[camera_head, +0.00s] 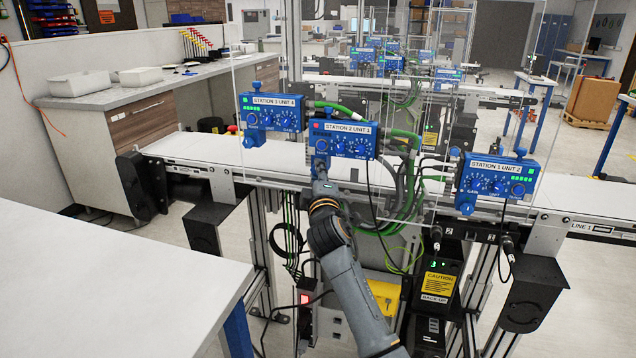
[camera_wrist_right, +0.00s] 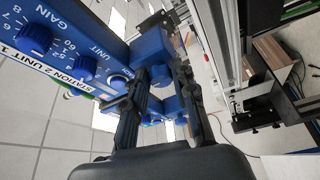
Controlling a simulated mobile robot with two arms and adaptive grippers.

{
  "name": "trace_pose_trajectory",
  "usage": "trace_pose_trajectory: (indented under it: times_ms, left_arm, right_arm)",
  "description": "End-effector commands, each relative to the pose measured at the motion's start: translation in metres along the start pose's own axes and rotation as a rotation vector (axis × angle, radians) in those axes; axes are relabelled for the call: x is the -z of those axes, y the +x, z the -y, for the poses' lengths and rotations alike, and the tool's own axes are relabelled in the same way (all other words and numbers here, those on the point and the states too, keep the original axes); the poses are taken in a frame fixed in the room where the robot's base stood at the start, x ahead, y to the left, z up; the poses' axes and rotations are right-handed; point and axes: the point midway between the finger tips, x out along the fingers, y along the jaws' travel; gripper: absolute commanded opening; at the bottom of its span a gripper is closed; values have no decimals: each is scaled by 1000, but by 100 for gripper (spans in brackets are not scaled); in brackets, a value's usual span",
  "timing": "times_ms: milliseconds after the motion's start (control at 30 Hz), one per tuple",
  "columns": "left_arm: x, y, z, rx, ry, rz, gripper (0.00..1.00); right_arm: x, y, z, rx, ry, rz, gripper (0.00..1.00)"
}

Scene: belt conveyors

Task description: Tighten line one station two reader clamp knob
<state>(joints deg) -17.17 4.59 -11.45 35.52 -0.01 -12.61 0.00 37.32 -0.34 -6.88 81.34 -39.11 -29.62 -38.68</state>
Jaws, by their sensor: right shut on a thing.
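A blue reader labelled STATION 2 UNIT 1 (camera_head: 342,139) is mounted over the belt conveyor in the middle of the head view, with dials and a red indicator. Its dial face fills the upper left of the right wrist view (camera_wrist_right: 70,48). My right gripper (camera_head: 320,168) reaches up to the reader's lower left side. In the right wrist view its fingers (camera_wrist_right: 160,84) are shut around a blue clamp knob (camera_wrist_right: 160,74) on the reader's mount. The fingers partly hide the knob. My left gripper is not in view.
Other blue readers flank it: one at left (camera_head: 272,112) and STATION 1 UNIT 2 (camera_head: 498,176) at right, with green lights. Green cables (camera_head: 400,137) hang close to the right. A clear panel stands behind. A white table (camera_head: 110,290) fills the lower left.

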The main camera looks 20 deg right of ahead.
Motion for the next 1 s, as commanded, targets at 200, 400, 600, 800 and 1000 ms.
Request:
trace_pose_trajectory:
  times_ms: [200,400,600,800,1000]
  left_arm:
    - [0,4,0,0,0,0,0]
    - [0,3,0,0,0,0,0]
    - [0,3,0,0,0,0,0]
    - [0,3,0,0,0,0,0]
    - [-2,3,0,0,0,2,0]
  right_arm:
    - [0,0,0,-7,18,1,0]
    - [0,0,-1,-7,18,0,0]
    - [0,0,-1,-7,18,0,47]
    - [0,0,0,-7,16,0,50]
    - [0,-4,0,-7,16,0,50]
